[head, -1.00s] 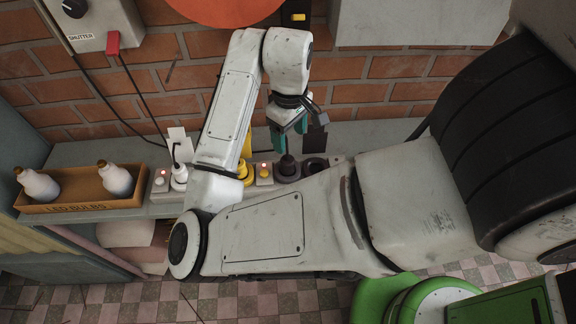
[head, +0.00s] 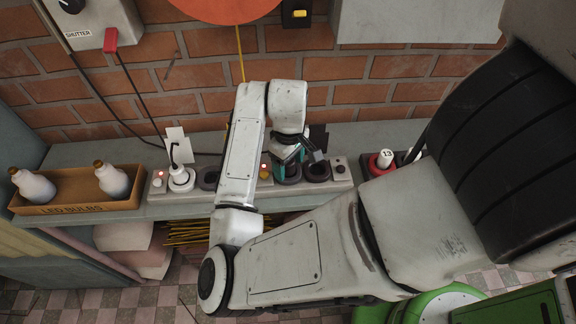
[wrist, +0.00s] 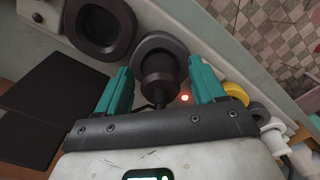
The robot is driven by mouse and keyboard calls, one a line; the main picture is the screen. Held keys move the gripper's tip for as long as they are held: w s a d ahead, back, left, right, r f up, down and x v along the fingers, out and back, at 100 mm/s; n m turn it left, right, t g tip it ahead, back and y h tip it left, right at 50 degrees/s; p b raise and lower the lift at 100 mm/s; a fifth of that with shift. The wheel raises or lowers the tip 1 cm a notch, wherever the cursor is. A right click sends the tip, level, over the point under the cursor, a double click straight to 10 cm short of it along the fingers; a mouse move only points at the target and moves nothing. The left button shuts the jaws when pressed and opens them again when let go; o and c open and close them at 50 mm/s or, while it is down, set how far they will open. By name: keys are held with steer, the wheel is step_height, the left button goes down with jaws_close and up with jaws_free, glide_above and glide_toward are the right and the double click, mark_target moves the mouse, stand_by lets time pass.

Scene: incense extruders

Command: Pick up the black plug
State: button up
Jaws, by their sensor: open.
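The black plug (wrist: 158,82) stands in a round dark socket (wrist: 158,47) in the wrist view, its cord running out toward my gripper's base. My gripper (wrist: 160,68) is open, with one teal finger on each side of the plug. A gap shows between the plug and each finger. In the head view my gripper (head: 289,158) is low over the power strip (head: 341,179) and hides most of the plug. The dark socket ring (head: 289,176) shows under it.
An empty dark socket (wrist: 100,24) is beside the plug. A red light (wrist: 184,98) glows between. An LED bulbs box (head: 75,190) stands at the shelf's left.

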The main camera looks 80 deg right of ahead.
steer(key=c, duration=1.1)
steer(key=shift+c, duration=0.2)
